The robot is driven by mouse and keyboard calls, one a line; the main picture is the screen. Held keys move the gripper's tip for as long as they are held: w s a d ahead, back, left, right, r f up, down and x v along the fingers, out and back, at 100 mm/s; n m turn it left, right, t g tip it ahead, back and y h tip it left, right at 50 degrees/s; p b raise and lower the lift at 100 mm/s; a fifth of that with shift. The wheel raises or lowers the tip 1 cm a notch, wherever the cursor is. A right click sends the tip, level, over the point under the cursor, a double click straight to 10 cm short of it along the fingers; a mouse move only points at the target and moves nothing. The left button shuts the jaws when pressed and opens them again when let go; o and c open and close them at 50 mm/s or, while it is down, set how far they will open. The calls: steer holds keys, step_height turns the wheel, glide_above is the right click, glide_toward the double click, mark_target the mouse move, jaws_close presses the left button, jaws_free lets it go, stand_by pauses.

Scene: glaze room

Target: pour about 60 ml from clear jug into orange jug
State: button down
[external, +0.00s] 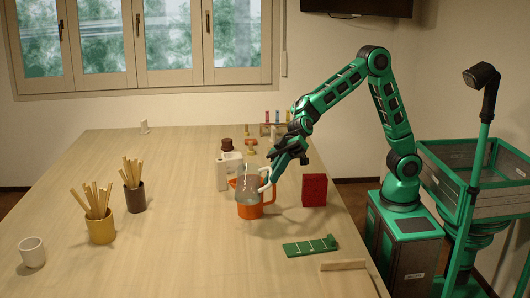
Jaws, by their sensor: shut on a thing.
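The orange jug (249,211) stands on the table, its handle toward the right. The clear jug (245,187) is greyish and see-through and is right above and in front of the orange jug's mouth, seemingly tilted. My gripper (268,181) reaches down from the upper right and is shut on the clear jug at its pale handle side. The orange jug's opening is mostly hidden by the clear jug. I cannot make out a stream of liquid or the level in either jug.
White containers (221,174) stand close behind the jugs. A red box (314,190) is to the right, and a green marked strip (310,246) lies in front. Yellow (101,230) and brown (135,198) stick holders and a white cup (32,252) are left. The front middle is clear.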

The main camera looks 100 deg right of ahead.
steer(key=shift+w+f, duration=0.1)
steer(key=shift+f, duration=0.1)
steer(key=shift+a+r+g+h+b, duration=0.1)
steer(key=shift+g+h+b, duration=0.2)
steer(key=shift+h, duration=0.2)
steer(key=shift+a+n+h, duration=0.15)
steer(key=shift+n+h, duration=0.15)
stand_by(1.3)
steer(key=shift+r+b, duration=0.1)
steer(key=shift+b, duration=0.25)
steer(key=shift+w+a+f+g+h+b, duration=0.1)
steer(key=shift+a+f+g+h+b, duration=0.35)
steer(key=shift+h, duration=0.45)
steer(key=w+a+f+n+g+h+b, duration=0.1)
steer(key=a+f+h+b, duration=0.4)
steer(key=f+h, duration=0.2)
steer(key=shift+w+f+n, duration=0.2)
steer(key=shift+f+n, duration=0.15)
steer(key=shift+n, duration=0.05)
